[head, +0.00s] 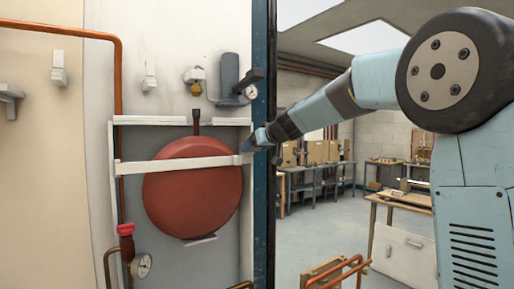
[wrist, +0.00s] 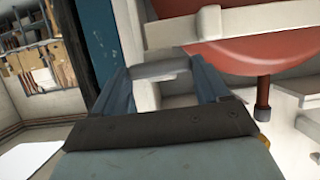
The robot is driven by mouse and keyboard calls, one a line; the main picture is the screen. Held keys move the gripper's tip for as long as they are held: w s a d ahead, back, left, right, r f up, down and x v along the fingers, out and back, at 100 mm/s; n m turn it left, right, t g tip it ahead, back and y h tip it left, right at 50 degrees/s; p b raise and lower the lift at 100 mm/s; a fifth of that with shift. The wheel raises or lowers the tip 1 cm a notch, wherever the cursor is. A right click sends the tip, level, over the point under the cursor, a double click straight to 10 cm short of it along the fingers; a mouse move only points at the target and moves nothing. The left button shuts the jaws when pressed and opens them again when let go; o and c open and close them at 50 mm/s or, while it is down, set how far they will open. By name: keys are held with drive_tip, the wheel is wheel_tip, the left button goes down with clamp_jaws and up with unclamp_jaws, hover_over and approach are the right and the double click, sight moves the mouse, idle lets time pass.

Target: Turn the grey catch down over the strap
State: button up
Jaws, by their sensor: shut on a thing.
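A white strap (head: 180,164) runs across the front of the round red vessel (head: 192,195), tilted slightly up to the right. In the wrist view the strap (wrist: 240,22) and vessel (wrist: 240,62) show at the top. My gripper (head: 247,144) is at the strap's right end, beside the blue post.
The blue post (head: 263,210) stands close to the right of my gripper. A grey cylinder with a gauge (head: 230,75) is mounted above. A red-handled valve (head: 125,230) and gauge are at lower left.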

drive_tip(key=shift+w+d+m, duration=0.15)
drive_tip(key=shift+d+m, duration=0.05)
drive_tip(key=shift+m, duration=0.1)
drive_tip(key=shift+w+d+f+m+g+y, duration=0.2)
drive_tip(key=shift+m+y, duration=1.05)
drive_tip(key=shift+m, duration=0.9)
drive_tip(key=shift+w+d+f+m+g+y, duration=0.1)
drive_tip(key=shift+d+f+m+g+y, duration=0.15)
drive_tip(key=shift+m+y, duration=1.5)
drive_tip(key=shift+w+d+f+m+g+y, duration=0.25)
drive_tip(key=shift+m+y, duration=0.55)
drive_tip(key=shift+m, duration=1.8)
drive_tip(key=shift+s+a+f, duration=0.1)
drive_tip(key=shift+s+f, duration=0.05)
drive_tip(key=o, duration=0.8)
drive_tip(key=shift+c, duration=0.2)
drive_tip(key=o, duration=0.3)
drive_tip(key=shift+a, duration=0.1)
